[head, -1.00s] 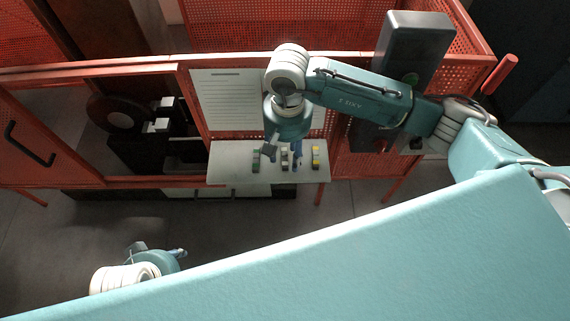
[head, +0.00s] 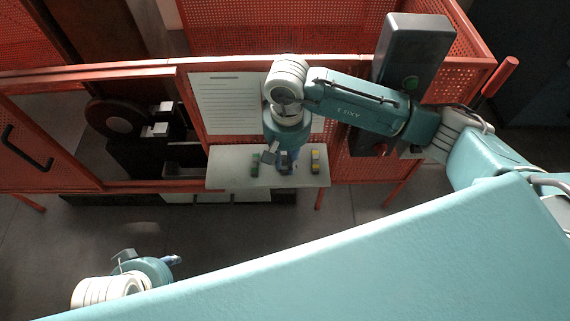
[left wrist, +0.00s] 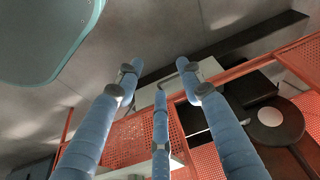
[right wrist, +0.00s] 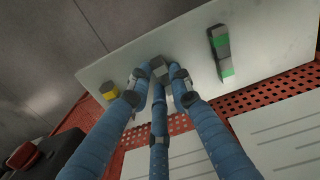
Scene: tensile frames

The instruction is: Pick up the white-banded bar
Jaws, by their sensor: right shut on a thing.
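The white-banded bar (right wrist: 158,66) is the middle one of 3 short bars on a pale shelf. My right gripper (head: 284,160) is above the shelf, its fingers closed around this bar. In the right wrist view the fingertips (right wrist: 158,78) meet at its grey end; the fingers hide the rest, including the white band. I cannot tell whether it is clear of the shelf. My left gripper (head: 172,260) is low at the left, far from the shelf. In the left wrist view its fingers (left wrist: 158,80) are spread and empty.
A green-banded bar (right wrist: 220,52) and a yellow-banded bar (right wrist: 108,90) stand on either side on the shelf (head: 225,168). A red perforated frame and a white printed sheet (head: 215,105) are behind. A dark machine (head: 165,150) is left of the shelf.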

